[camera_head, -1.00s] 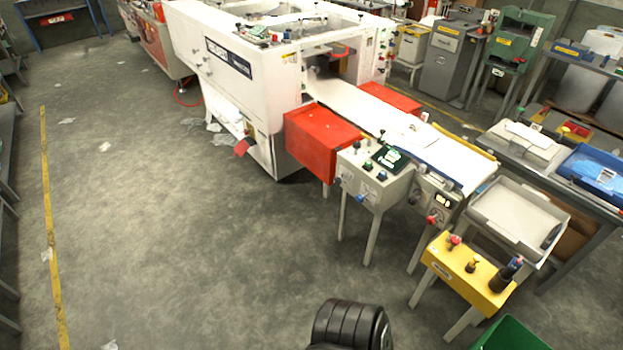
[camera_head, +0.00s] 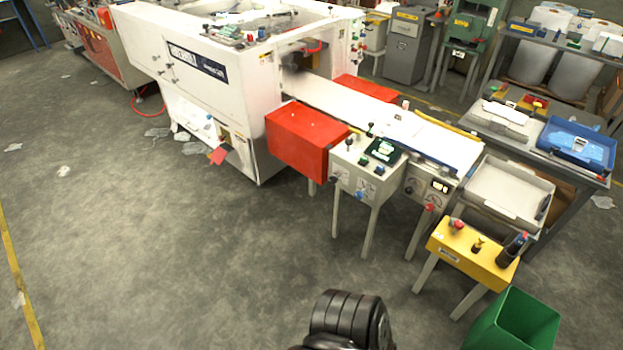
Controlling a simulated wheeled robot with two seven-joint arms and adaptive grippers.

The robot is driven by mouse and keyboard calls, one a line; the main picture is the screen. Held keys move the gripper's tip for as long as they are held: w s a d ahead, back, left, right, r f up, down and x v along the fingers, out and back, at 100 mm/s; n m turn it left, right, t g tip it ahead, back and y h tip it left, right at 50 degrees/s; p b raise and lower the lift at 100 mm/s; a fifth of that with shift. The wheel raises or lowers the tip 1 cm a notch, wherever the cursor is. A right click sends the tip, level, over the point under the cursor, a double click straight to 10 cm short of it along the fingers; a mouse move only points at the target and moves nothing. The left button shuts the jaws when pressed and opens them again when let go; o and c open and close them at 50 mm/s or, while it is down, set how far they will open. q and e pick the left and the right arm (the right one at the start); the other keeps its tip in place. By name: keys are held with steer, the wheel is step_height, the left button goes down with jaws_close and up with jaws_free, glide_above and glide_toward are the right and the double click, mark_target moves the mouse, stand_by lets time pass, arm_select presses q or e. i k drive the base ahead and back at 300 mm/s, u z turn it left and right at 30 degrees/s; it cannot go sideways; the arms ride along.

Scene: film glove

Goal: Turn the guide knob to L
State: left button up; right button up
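A grey control box on legs (camera_head: 368,172) stands right of the red guard, with small knobs and levers on its top and front. A black knob (camera_head: 343,170) and a blue knob (camera_head: 360,195) show on its front. A second grey panel (camera_head: 428,190) with a lit display and a dial stands just to its right. I cannot read the labels, so I cannot tell which knob is the guide knob or where it points. A black part of my own arm shows at the bottom middle, well short of the boxes. Neither gripper is in view.
The white machine (camera_head: 215,85) with its red guard (camera_head: 305,140) stands behind. A yellow box (camera_head: 470,255), a grey tray (camera_head: 508,190) and a green bin (camera_head: 515,318) are at the right. The grey floor (camera_head: 170,260) at left and front is clear apart from paper scraps.

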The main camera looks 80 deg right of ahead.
mark_target(333, 180)
steer(key=i, duration=1.35)
steer(key=z, duration=2.3)
steer(key=i, duration=0.5)
steer(key=u, duration=0.05)
